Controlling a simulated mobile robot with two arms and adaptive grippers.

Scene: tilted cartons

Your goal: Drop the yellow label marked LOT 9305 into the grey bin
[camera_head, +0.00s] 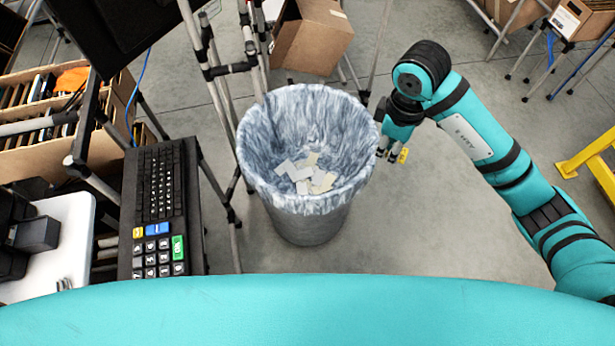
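The grey bin (308,222) stands on the floor in the middle of the head view, with a marbled grey liner folded over its rim. Several pale scraps lie at its bottom. My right gripper (390,152) is just right of the bin's rim, pointing down, outside the opening. A small yellow label (403,155) shows at its fingertips, and the fingers appear closed on it. The print on the label is too small to read. My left gripper is not in view.
A black keypad (160,205) and a white surface (55,240) are at the left. Metal rack poles stand close to the bin's left side. A cardboard box (312,38) lies tilted behind the bin. A yellow frame (590,162) stands far right. Floor right of the bin is clear.

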